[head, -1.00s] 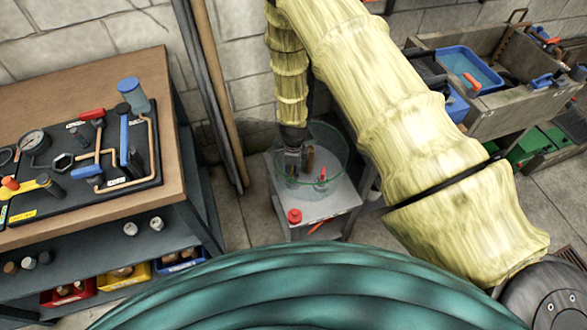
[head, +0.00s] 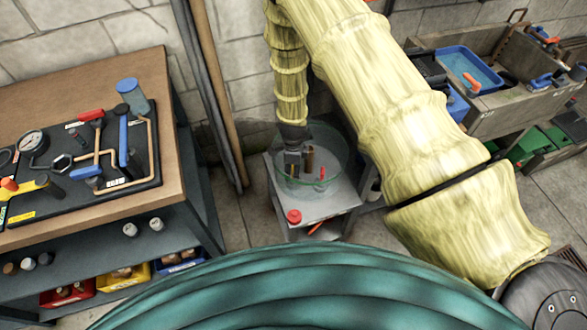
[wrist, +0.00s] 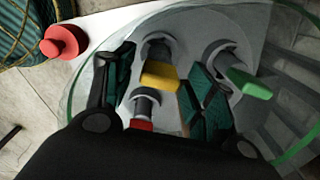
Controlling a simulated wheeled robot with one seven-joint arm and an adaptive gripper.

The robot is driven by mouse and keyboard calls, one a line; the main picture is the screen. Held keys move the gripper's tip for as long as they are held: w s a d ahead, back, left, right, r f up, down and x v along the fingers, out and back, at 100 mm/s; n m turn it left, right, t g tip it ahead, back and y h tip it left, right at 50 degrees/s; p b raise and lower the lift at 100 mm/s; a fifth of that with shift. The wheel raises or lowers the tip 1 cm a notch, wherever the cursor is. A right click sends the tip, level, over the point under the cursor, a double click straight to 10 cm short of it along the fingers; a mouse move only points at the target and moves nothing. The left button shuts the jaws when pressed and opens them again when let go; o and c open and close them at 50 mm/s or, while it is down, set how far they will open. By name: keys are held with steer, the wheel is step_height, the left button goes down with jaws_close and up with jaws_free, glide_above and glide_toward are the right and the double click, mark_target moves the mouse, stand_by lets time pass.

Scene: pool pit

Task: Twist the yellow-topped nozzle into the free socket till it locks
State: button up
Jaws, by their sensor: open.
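The yellow-topped nozzle (wrist: 160,75) stands inside a clear round tub, its yellow block top between my gripper's fingers in the wrist view. My gripper (wrist: 160,66) is open, one dark green-padded finger on each side of the nozzle. I see no clear contact. A red-topped piece (wrist: 142,124) is close by, partly hidden by my gripper's body. A green-topped piece (wrist: 248,84) stands to the right, outside the right finger. Grey collars show around the pieces. I cannot make out the free socket. In the head view my gripper (head: 292,165) reaches down into the tub.
The clear tub (head: 340,178) with a green rim surrounds my gripper on a small grey stand (head: 335,204). A red knob (head: 294,216) sits on the stand outside the tub.

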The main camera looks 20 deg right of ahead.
step_height(320, 180, up, 11)
steer(key=shift+r, duration=0.2)
stand_by(0.4)
